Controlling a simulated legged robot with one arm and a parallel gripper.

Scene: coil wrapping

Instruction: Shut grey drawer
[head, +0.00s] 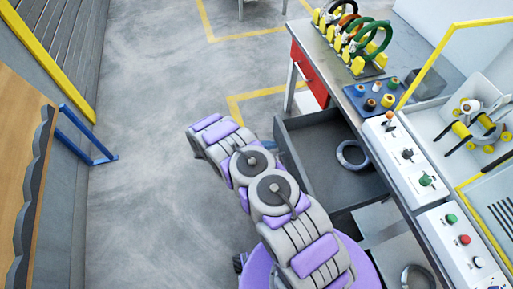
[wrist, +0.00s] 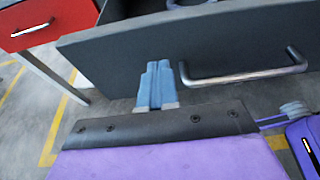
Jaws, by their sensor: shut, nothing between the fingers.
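The grey drawer (head: 318,188) stands pulled out from under the workbench in the head view, with a grey ring-shaped coil (head: 352,154) lying inside. In the wrist view the drawer's dark grey front (wrist: 120,52) fills the upper part, with a silver bar handle (wrist: 245,77) on it. My gripper (wrist: 157,84) has light blue fingers that are shut and empty. They sit just left of the handle's left end, in front of the drawer front. I cannot tell whether they touch it. In the head view my arm mostly hides the gripper and the handle.
A red drawer (head: 309,68) sits farther along the workbench (head: 340,85), left of the grey one in the wrist view. Coloured coils (head: 352,38) and control boxes (head: 405,155) stand on top. The floor to the left is clear up to a blue frame (head: 88,140).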

